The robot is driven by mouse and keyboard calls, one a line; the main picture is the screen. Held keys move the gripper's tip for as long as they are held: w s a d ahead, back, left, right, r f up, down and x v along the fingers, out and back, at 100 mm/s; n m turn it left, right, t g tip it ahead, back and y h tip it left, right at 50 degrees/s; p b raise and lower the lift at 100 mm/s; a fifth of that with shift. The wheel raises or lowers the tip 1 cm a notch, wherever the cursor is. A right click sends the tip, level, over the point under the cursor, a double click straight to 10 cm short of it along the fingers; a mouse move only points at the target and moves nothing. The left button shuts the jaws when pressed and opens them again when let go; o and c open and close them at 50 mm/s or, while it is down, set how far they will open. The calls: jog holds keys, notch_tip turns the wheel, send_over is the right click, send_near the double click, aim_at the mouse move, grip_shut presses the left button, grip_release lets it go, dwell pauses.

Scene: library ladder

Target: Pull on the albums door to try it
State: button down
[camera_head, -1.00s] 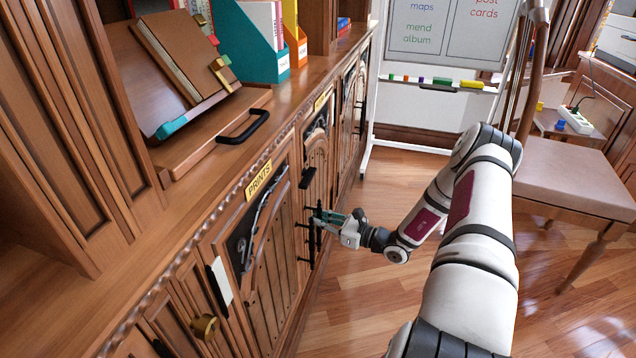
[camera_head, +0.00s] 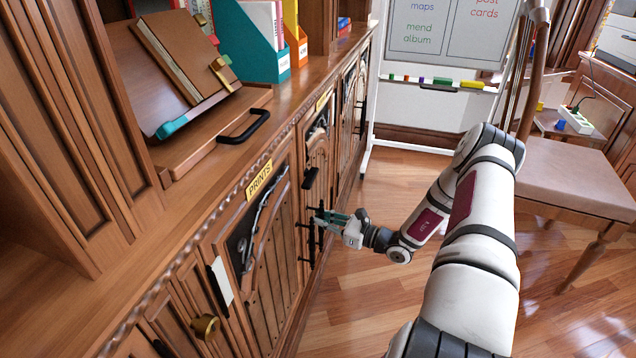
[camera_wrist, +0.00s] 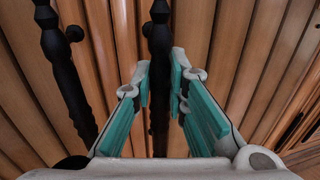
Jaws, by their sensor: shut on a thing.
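A wooden cabinet door (camera_head: 318,158) with dark bars stands beyond the door marked PRINTS. The yellow label (camera_head: 324,98) above it is too small to read, so I cannot confirm that it is the albums door. My gripper (camera_head: 328,219) is at a dark upright bar (camera_head: 313,240) on this door's front. In the wrist view, the teal finger pads of my gripper (camera_wrist: 160,92) are on either side of a black turned bar (camera_wrist: 158,38), shut on it. A second black bar (camera_wrist: 66,65) runs to the left, outside the fingers.
A pull-out shelf with a black handle (camera_head: 244,127) juts above. A chair (camera_head: 575,185) stands right. Floor (camera_head: 350,310) beside the cabinet is clear.

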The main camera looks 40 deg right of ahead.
jog(key=shift+d, duration=0.15)
dwell(0.6)
jog(key=c, duration=1.7)
grip_release()
jog(key=shift+o, duration=0.7)
jog(key=v, duration=1.1)
jog(key=shift+s, duration=0.45)
